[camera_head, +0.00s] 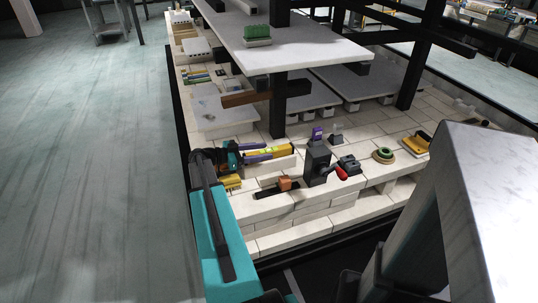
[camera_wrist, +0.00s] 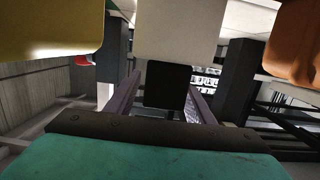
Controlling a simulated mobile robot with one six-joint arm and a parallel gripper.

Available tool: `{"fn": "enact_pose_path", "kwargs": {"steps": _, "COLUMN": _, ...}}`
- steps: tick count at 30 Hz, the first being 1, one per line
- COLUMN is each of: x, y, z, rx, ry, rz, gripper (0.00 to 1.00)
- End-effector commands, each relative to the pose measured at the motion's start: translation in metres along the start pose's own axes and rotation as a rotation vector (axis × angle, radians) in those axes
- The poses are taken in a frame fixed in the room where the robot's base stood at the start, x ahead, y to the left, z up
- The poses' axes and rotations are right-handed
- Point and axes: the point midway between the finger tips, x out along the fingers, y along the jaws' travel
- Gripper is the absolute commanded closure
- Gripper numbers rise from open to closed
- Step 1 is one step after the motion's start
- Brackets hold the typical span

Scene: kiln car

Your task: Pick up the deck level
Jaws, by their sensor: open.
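A yellow bar (camera_head: 283,149), which looks like the deck level, lies on the pale brick deck in the head view. My gripper (camera_head: 266,152) reaches in from the left there, its purplish fingers beside the bar. The near part of the bar is hidden by the gripper. In the wrist view my gripper (camera_wrist: 164,82) is open, with its two fingers apart. A black block shape (camera_wrist: 167,85) shows between them; I cannot tell whether it is part of the level. A blurred yellow shape (camera_wrist: 45,30) fills the upper left corner. I see no firm hold on anything.
A dark clamp-like block (camera_head: 318,160) with a red handle (camera_head: 341,173) stands to the right, near an orange block (camera_head: 284,183). A black post (camera_head: 277,105) and a white shelf (camera_head: 310,50) rise behind the gripper.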

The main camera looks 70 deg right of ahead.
Motion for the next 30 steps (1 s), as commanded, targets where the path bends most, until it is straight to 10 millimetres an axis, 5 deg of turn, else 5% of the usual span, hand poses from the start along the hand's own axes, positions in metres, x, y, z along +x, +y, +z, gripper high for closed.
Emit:
{"fn": "enact_pose_path", "kwargs": {"steps": 21, "x": 0.0132, "y": 0.0001, "z": -0.0004, "rx": 0.001, "ry": 0.001, "rz": 0.001, "gripper": 0.52}}
{"fn": "enact_pose_path", "kwargs": {"steps": 30, "x": 0.0136, "y": 0.0002, "z": -0.0004, "rx": 0.001, "ry": 0.001, "rz": 0.002, "gripper": 1.00}}
